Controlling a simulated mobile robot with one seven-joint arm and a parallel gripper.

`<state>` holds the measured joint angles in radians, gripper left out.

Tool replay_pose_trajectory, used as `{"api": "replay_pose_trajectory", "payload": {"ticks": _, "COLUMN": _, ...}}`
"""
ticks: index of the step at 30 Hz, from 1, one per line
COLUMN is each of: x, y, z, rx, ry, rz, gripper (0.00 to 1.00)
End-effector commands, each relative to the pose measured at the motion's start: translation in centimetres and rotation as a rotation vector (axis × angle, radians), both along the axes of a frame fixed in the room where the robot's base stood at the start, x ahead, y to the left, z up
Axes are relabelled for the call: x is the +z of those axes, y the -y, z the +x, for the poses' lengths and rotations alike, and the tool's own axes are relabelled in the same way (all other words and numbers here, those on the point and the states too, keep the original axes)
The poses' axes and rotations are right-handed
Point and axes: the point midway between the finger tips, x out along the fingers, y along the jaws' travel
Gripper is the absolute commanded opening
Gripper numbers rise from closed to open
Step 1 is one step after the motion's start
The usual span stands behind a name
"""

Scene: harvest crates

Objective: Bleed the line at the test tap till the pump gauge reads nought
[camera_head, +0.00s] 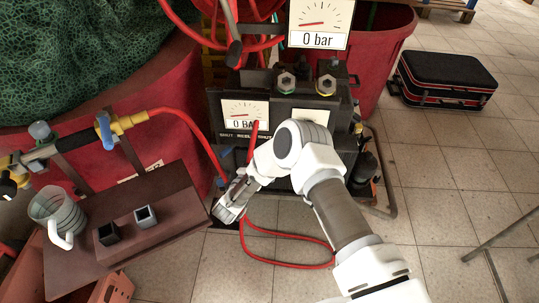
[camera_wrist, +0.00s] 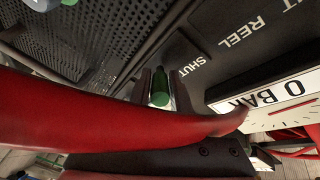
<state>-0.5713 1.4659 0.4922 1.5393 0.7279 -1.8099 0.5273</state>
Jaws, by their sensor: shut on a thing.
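The pump gauge (camera_head: 245,113) on the dark panel reads 0 BAR, and its plate shows upside down at the right of the wrist view (camera_wrist: 280,92). The tap with the blue handle (camera_head: 104,128) stands on brass and yellow fittings at the left, a red hose running from it. I cannot tell its setting. My gripper (camera_head: 229,208) is low in front of the panel, well to the right of that tap. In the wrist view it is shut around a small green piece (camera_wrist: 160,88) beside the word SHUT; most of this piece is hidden.
An upper gauge (camera_head: 319,25) reads 0 bar. A clear jug (camera_head: 58,215) and two small square cups stand on the brown table (camera_head: 165,190).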

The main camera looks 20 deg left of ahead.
Motion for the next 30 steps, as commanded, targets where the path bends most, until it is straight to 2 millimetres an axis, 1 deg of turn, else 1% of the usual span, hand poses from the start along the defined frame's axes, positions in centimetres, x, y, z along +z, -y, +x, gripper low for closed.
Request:
{"api": "replay_pose_trajectory", "payload": {"ticks": 6, "x": 0.04, "y": -0.24, "z": 0.14, "rx": -0.060, "ry": 0.003, "rz": 0.001, "gripper": 0.00}}
{"api": "replay_pose_trajectory", "payload": {"ticks": 20, "x": 0.06, "y": -0.25, "z": 0.19, "rx": -0.074, "ry": 0.003, "rz": -0.001, "gripper": 0.00}}
{"api": "replay_pose_trajectory", "payload": {"ticks": 21, "x": 0.06, "y": -0.25, "z": 0.19, "rx": -0.074, "ry": 0.003, "rz": 0.000, "gripper": 0.29}}
{"api": "replay_pose_trajectory", "payload": {"ticks": 23, "x": 0.06, "y": -0.25, "z": 0.19, "rx": -0.074, "ry": 0.003, "rz": 0.000, "gripper": 0.40}}
{"api": "replay_pose_trajectory", "payload": {"ticks": 24, "x": 0.06, "y": -0.25, "z": 0.18, "rx": -0.074, "ry": 0.003, "rz": 0.000, "gripper": 0.47}}
{"api": "replay_pose_trajectory", "payload": {"ticks": 26, "x": 0.05, "y": -0.26, "z": 0.17, "rx": -0.073, "ry": 0.002, "rz": 0.001, "gripper": 0.57}}
{"api": "replay_pose_trajectory", "payload": {"ticks": 30, "x": 0.04, "y": -0.28, "z": 0.14, "rx": -0.073, "ry": 0.002, "rz": 0.001, "gripper": 0.57}}
